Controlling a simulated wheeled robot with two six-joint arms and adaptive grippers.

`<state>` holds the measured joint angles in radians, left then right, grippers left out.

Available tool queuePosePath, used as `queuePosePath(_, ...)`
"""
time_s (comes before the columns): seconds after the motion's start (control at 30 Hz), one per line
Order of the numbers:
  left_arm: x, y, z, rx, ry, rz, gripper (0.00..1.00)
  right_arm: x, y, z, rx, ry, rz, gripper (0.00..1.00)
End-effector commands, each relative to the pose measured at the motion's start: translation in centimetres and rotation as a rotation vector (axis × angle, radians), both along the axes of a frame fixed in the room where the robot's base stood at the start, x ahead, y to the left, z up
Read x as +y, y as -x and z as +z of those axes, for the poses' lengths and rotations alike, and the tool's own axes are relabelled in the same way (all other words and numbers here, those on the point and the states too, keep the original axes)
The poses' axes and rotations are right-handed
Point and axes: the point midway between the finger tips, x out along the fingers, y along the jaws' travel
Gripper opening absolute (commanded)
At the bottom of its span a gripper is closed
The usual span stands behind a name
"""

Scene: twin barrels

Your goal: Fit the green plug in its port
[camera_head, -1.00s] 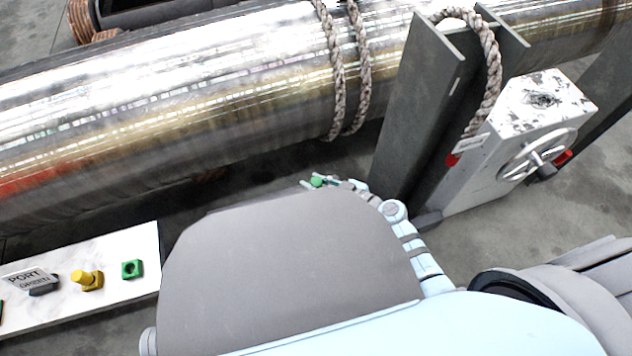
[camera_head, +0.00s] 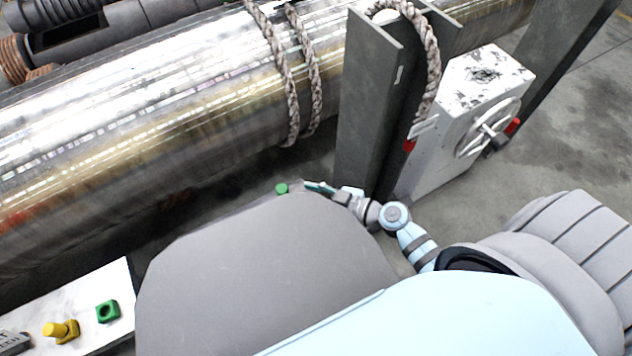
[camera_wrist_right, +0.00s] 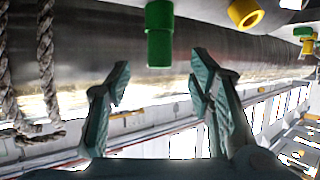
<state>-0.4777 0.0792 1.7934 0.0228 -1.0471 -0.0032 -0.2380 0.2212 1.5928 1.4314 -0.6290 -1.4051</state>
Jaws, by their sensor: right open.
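The green plug (camera_head: 282,188) shows just above the edge of my grey body in the head view; what holds it up is hidden. In the right wrist view the green plug (camera_wrist_right: 160,35) appears at the top, beyond the fingertips and apart from them. My right gripper (camera_head: 314,187) is just right of the plug in the head view. In the right wrist view my right gripper (camera_wrist_right: 160,78) is open, with nothing between its fingers. A green port (camera_head: 108,311) with a dark hole is on the white panel (camera_head: 121,280) at lower left. My left gripper is not in view.
A yellow plug (camera_head: 60,330) stands beside the green port. A big shiny barrel (camera_head: 150,110) with rope (camera_head: 290,90) runs behind. A dark steel post (camera_head: 365,110) and a white box with a handwheel (camera_head: 485,125) stand to the right. My body hides much of the floor.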

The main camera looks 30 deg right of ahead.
Motion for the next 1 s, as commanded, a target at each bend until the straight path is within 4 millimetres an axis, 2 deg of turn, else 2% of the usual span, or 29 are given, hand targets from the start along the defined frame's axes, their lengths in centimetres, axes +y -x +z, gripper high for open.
queuePosePath(0.1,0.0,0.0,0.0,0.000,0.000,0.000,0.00,-1.6,2.1,0.9,0.002,0.005,0.001,0.48)
queuePosePath(0.3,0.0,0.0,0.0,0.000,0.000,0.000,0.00,-2.4,3.2,1.6,0.000,0.000,-0.001,0.48)
queuePosePath(0.87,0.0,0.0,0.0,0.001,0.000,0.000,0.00,-2.4,3.2,1.6,0.014,-0.019,-0.009,0.48)
queuePosePath(0.93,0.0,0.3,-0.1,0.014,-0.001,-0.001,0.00,-2.0,3.8,1.2,0.087,-0.079,-0.013,0.48)
queuePosePath(1.0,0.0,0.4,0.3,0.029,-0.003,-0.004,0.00,-1.1,5.3,0.0,0.221,-0.094,0.013,0.48)
